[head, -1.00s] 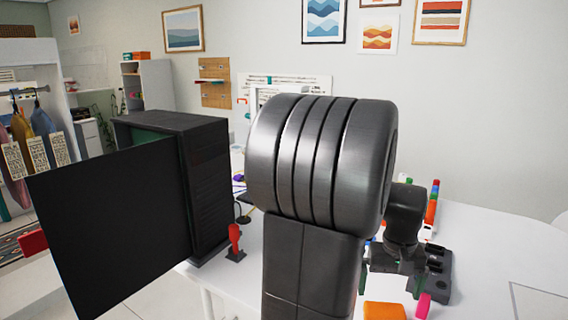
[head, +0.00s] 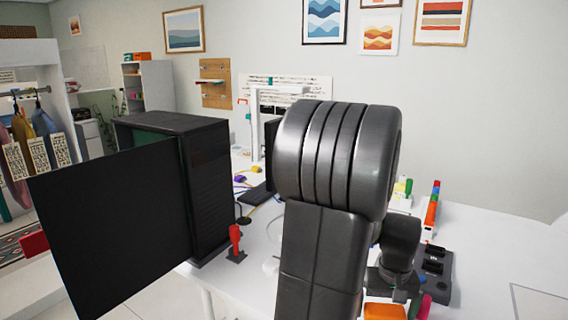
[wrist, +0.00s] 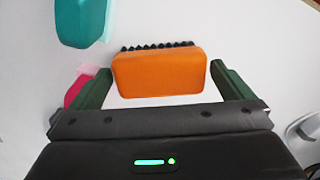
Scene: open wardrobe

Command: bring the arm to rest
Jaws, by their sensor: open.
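My gripper (head: 398,290) is partly hidden behind my arm, over the white table (head: 490,245). In the wrist view my gripper (wrist: 163,82) has its two dark green fingers wide apart. An orange block-like thing with a dark bristly edge (wrist: 160,72) shows between the fingers, with no clear contact on either side. It also shows at the bottom of the head view (head: 384,312). My large grey arm link fills the middle of the head view.
A black computer tower (head: 205,180) with a dark panel (head: 115,230) stands left. A red-handled item (head: 235,240) stands beside it. A pink thing (wrist: 75,92) lies by the left finger; a teal thing (wrist: 85,22) is beyond. The table's right side is largely clear.

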